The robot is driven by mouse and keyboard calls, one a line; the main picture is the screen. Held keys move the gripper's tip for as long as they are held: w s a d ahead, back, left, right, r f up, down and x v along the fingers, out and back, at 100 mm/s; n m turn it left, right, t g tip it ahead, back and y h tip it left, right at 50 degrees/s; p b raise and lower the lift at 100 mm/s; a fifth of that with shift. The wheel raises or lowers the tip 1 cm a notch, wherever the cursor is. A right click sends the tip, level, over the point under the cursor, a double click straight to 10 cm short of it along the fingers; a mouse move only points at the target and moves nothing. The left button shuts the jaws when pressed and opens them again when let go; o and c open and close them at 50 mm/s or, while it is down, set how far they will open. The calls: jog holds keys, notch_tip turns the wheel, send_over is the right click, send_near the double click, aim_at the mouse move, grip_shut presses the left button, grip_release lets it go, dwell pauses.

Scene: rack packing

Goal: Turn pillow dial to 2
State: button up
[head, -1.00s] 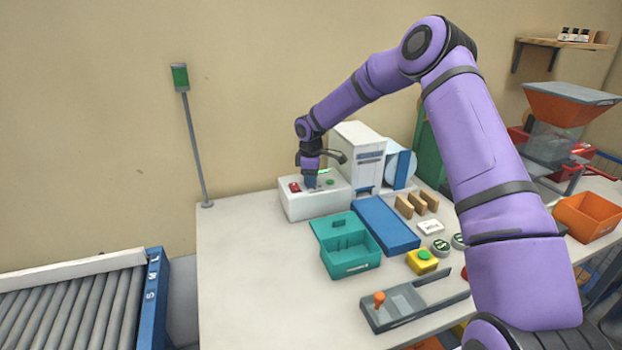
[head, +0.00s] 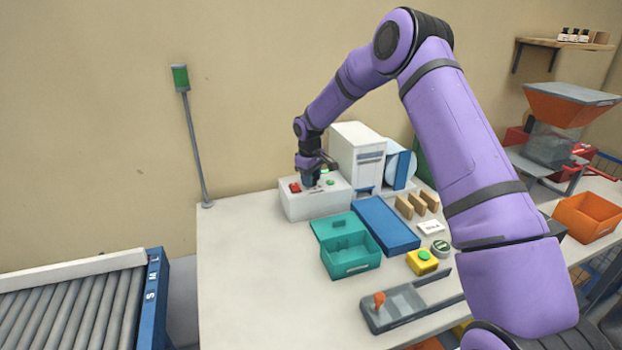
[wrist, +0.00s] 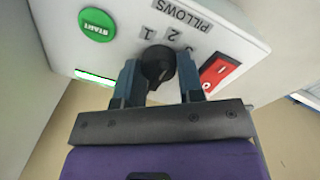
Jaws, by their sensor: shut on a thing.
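The pillow dial (wrist: 157,64) is a black round knob on the white control box, with the printed word PILLOWS and the numbers 1, 2 and a partly hidden 3 beside it in the wrist view. My gripper (wrist: 160,82) has one finger on each side of the knob and is shut on it. In the head view my gripper (head: 311,181) points down at the top of the white control box (head: 312,204) and hides the dial. The knob's exact pointer setting is hard to tell.
A green START button (wrist: 96,24) and a red rocker switch (wrist: 217,72) flank the dial. A white machine (head: 357,152) stands behind the box. A teal bin (head: 352,268) and a blue tray (head: 388,226) lie in front. The table's left front is clear.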

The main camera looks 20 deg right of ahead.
dwell(0.3)
jog(key=o, duration=0.9)
jog(key=r, duration=1)
jog(key=shift+s+a+r, duration=0.2)
jog(key=shift+a+r, duration=0.05)
jog(key=shift+r, duration=0.15)
jog(key=shift+r, duration=0.1)
jog(key=s+r+m+t, duration=0.2)
jog(key=s+r+m, duration=0.1)
jog(key=s+r, duration=1.85)
jog(key=s+m+t, duration=0.1)
jog(key=s, duration=0.8)
jog(key=s+d+f+m+t, duration=0.1)
jog(key=s, duration=0.9)
jog(key=s+m+t, duration=0.1)
jog(key=s, duration=0.8)
jog(key=shift+s+d+f+m+y, duration=0.15)
jog(key=shift+s+d+m+y, duration=0.15)
jog(key=shift+s+d+m, duration=0.1)
